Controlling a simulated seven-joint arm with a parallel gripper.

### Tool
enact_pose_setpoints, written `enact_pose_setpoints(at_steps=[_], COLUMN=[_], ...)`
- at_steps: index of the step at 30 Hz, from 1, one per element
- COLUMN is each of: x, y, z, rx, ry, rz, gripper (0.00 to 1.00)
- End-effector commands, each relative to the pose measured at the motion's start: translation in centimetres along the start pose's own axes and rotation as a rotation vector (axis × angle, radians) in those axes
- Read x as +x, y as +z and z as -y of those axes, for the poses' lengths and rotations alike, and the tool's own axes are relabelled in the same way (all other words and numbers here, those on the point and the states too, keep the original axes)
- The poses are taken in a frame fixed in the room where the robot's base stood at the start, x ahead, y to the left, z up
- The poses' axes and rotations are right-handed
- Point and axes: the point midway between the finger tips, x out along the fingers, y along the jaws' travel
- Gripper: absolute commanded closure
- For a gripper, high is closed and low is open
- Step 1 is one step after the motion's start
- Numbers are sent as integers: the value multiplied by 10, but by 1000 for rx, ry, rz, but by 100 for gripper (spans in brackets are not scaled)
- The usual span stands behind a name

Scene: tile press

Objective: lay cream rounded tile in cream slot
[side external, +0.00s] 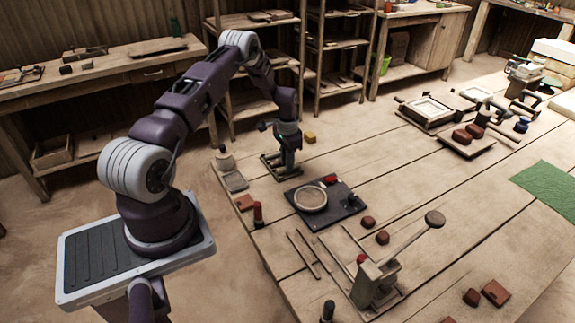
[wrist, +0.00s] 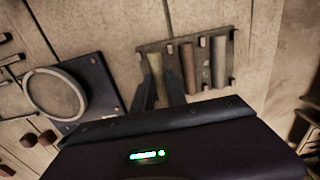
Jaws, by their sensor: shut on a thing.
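My gripper (wrist: 160,92) is at a small dark rack (wrist: 229,43) and is shut on a pale yellow-cream tile (wrist: 156,64). The tile stands at the rack's left end in the wrist view, partly hidden by the fingers. Beside it in the rack are a brown tile (wrist: 188,62) and a pale grey tile (wrist: 219,60). In the side view my gripper (side external: 284,168) is low over the rack (side external: 269,162), and the held tile is too small to make out. I cannot make out a cream slot for certain.
A dark plate (side external: 345,207) with a round ring (side external: 311,198) lies close to the rack. A lever press (side external: 377,281) stands towards the front. Red-brown blocks (side external: 368,222) and a yellow block (side external: 309,137) lie about. Bare planks are open to the right of the plate.

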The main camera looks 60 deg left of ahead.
Motion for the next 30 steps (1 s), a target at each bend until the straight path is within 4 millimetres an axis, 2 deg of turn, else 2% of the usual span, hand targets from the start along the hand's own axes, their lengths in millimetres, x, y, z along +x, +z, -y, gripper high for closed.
enact_pose_setpoints(at_steps=[2,10,11,14,24,26,30], x=[9,11,11,11,7,-2,-38], y=[0,0,0,0,0,-1,-1], z=[0,0,0,0,0,1,1], rx=[0,0,0,0,0,0,0], ry=[-1,-1,-1,-1,-2,-3,-4], rz=[-1,-1,-1,-1,-2,-3,-3], gripper=[100,100,81,61,61,61,61])
